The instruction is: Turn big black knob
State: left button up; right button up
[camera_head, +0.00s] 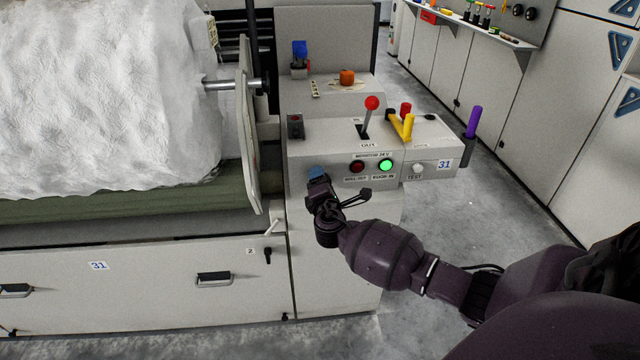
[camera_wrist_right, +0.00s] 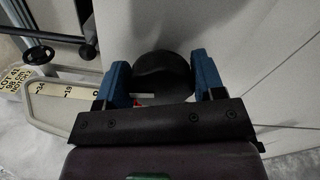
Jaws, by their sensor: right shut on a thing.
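The big black knob (camera_wrist_right: 162,70) is round and dark and shows in the right wrist view between the two blue fingers of my right gripper (camera_wrist_right: 161,80). In the head view my right gripper (camera_head: 318,174) is at the left part of the front of the grey control box (camera_head: 330,150), and it hides the knob there. The fingers are shut on the knob's sides. How far the knob is turned cannot be told. My left gripper is in neither view.
Right of my gripper are a dark red button (camera_head: 357,166), a lit green button (camera_head: 386,165) and a white one (camera_head: 418,168). Above stand a red-ball lever (camera_head: 371,104) and a yellow handle (camera_head: 404,126). A white roll (camera_head: 110,90) lies left; open floor (camera_head: 480,230) lies right.

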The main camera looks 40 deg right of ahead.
dwell(0.3)
jog(key=o, duration=0.9)
jog(key=shift+s, duration=0.15)
jog(key=shift+s+a, duration=0.25)
jog(key=shift+p+v, duration=0.8)
jog(key=shift+v, duration=4.2)
